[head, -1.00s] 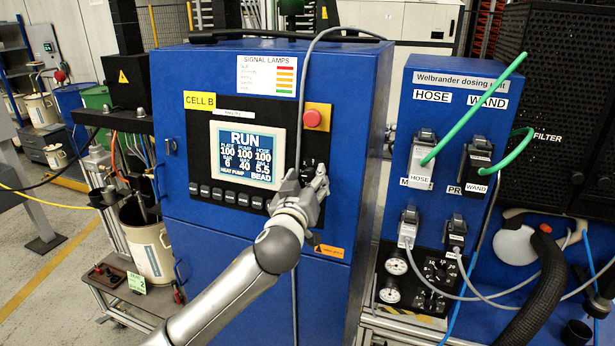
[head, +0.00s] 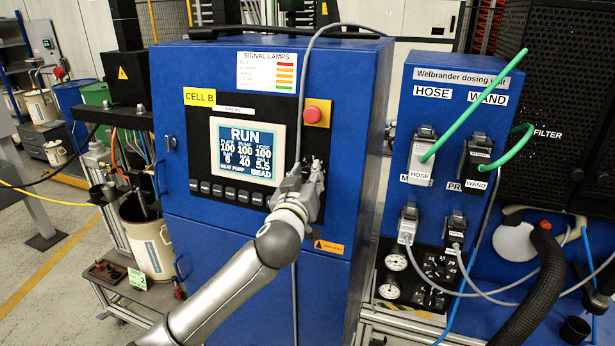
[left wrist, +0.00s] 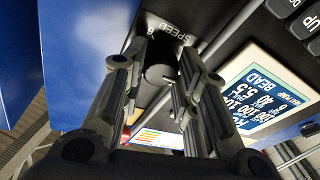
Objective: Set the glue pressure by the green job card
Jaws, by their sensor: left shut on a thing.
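My left gripper (head: 308,176) is at the right side of the black control panel, beside the screen (head: 247,154). In the left wrist view its fingers are closed around a dark round knob (left wrist: 160,66) under a label reading SPEED. The head view hides most of this knob behind the gripper. The screen shows RUN, several numbers including 40 and 5.5, and BEAD. A small green card (head: 138,279) lies at the cart on the left; its writing is too small to read. My right gripper is not in view.
A red push button (head: 312,116) on a yellow plate sits above the gripper. A row of small buttons (head: 229,192) runs below the screen. The blue dosing unit (head: 460,95) with hoses, plugs and two gauges (head: 395,260) stands to the right.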

